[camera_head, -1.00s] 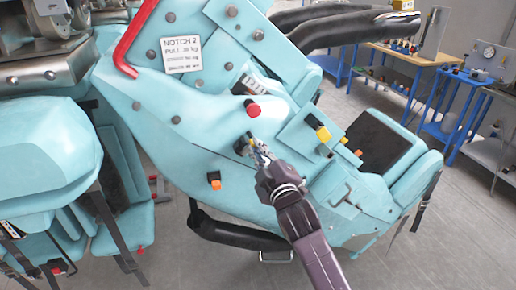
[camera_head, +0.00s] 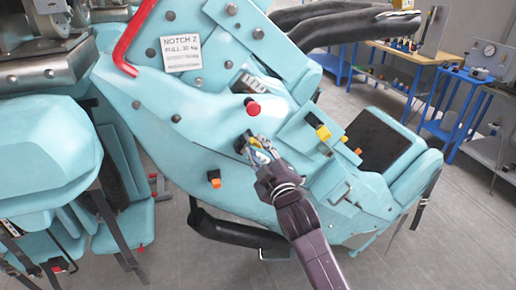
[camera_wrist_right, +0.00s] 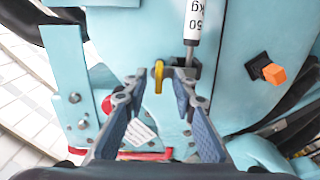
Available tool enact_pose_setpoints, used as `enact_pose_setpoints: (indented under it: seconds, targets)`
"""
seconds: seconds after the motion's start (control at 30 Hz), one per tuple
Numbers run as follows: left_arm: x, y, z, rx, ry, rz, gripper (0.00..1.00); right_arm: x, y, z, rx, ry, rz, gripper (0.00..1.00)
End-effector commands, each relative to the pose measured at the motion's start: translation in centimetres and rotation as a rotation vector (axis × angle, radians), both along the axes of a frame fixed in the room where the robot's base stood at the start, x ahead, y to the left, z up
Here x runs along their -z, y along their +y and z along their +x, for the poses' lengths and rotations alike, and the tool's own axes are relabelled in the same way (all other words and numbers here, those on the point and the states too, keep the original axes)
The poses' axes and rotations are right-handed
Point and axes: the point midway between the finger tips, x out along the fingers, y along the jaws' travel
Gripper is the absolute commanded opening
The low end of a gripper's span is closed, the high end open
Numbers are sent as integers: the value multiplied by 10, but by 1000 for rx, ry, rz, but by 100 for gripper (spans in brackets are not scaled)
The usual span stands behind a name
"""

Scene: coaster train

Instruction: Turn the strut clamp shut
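My right gripper (camera_head: 258,152) is at the pale blue seat side, by a small dark fitting (camera_head: 241,143). In the right wrist view the gripper (camera_wrist_right: 158,88) is open, with its two fingers apart. Whether a fingertip touches the clamp is not clear. My left gripper is not in view.
A red knob (camera_head: 252,108) lies just above the gripper and an orange knob (camera_head: 214,180) below left. A yellow knob (camera_head: 322,132) sits to the right. A red bar (camera_head: 128,40) and a notch plate (camera_head: 181,53) are higher up. Workbenches (camera_head: 415,55) stand behind.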

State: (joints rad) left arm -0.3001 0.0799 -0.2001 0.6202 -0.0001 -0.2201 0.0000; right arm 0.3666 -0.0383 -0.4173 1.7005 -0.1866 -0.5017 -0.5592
Motion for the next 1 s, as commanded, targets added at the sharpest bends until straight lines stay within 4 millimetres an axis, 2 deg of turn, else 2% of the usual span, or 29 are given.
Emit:
enact_pose_setpoints:
  seconds: [0.23, 0.37, 0.8, 1.0]
  targets:
    - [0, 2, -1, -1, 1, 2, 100, -1, -1, -1, 1, -2, 0, 25]
    - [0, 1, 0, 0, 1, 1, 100, -1, -4, -10, 1, -3, -1, 25]
    - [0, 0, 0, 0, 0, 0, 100, 0, -28, -86, -1, -1, -1, 25]
    - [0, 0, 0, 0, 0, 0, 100, 0, -35, -108, 1, 0, -1, 25]
